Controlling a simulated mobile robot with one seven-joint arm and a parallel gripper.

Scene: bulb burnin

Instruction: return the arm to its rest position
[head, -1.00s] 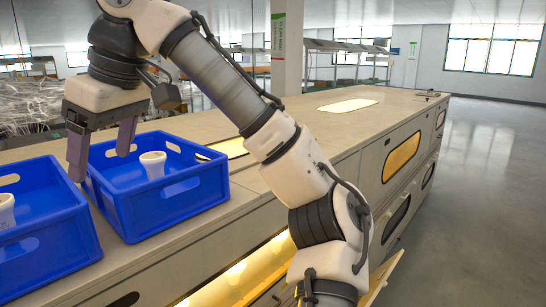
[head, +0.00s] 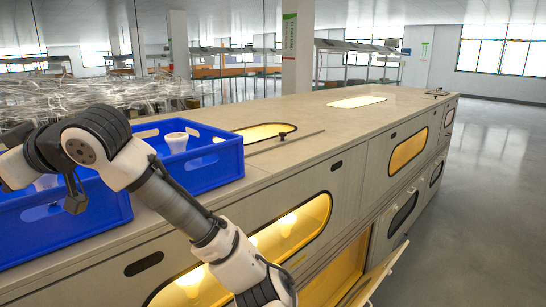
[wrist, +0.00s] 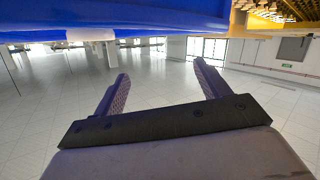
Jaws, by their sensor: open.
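My gripper (wrist: 161,75) shows in the wrist view with its two fingers wide apart and nothing between them. In the head view my arm is folded toward the left edge, in front of the left blue crate (head: 88,228), and the gripper itself is out of that picture. The right blue crate (head: 218,168) stands on the bench with a white bulb (head: 176,140) in it. Another white bulb (head: 46,182) shows in the left crate, partly hidden by my arm. A blue surface (wrist: 130,22) crosses the top of the wrist view.
The long bench (head: 310,118) runs away to the back right, its top mostly clear. Its front has yellow-lit windows (head: 290,232). A cabinet door (head: 378,282) stands open at the lower front. Open floor (head: 480,200) lies to the right.

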